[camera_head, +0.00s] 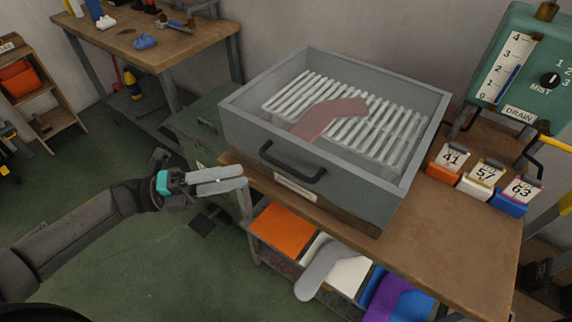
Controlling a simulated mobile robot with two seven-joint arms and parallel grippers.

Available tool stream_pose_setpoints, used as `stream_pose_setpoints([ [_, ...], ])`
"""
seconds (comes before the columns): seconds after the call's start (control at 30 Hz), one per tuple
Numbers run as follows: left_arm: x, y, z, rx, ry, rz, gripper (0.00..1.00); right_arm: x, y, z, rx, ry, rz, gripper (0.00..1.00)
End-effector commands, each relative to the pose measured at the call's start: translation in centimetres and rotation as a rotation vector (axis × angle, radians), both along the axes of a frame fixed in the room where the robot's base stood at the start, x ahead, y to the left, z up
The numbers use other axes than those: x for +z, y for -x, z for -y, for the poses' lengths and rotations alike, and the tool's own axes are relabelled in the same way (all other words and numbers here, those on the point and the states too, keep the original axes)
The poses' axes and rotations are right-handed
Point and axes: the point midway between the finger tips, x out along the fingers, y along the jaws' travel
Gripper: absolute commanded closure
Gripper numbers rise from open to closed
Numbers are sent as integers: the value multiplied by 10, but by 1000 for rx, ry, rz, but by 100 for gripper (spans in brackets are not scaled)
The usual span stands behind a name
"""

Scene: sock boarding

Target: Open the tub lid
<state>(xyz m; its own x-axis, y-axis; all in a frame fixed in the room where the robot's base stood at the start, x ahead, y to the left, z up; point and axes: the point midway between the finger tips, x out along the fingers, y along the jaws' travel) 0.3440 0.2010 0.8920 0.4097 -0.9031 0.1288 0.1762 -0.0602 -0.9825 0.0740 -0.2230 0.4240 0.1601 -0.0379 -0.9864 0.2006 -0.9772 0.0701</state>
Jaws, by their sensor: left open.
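The tub (240,132) is a grey metal box on the wooden bench. Its lid (436,112) looks like a clear panel in a grey frame and appears closed. A dark handle (292,168) is on the tub's front side. A reddish sock (330,118) lies on white slats (388,140) inside. My left gripper (232,180) is open and empty, left of the handle and apart from it, near the bench's left corner. My right gripper is out of view.
A green machine (519,62) with a gauge and dial stands at the right. Numbered tags 41, 57 and 63 sit on small coloured blocks (444,166). Below the bench (450,245) are coloured bins and a grey sock (316,271). Another workbench (150,42) stands behind left.

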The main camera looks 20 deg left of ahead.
Motion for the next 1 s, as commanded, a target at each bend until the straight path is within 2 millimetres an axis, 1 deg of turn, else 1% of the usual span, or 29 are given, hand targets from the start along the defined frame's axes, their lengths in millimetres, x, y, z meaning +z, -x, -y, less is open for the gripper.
stream_pose_setpoints([
  [0.03,3,-5,12,-2,4,4,56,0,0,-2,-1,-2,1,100],
  [0.1,5,-11,26,-3,4,3,56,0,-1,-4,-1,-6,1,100],
  [0.3,10,-29,63,0,5,2,56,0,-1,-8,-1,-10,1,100],
  [0.5,12,-40,86,1,3,-1,56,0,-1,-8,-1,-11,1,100],
  [0.7,13,-43,94,3,1,-2,56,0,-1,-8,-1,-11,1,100],
  [0.9,13,-43,94,3,2,-3,56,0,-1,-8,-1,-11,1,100],
  [0.93,13,-43,94,3,2,-3,57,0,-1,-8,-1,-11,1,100],
  [1.0,13,-43,94,3,2,-3,65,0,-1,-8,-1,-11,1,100],
])
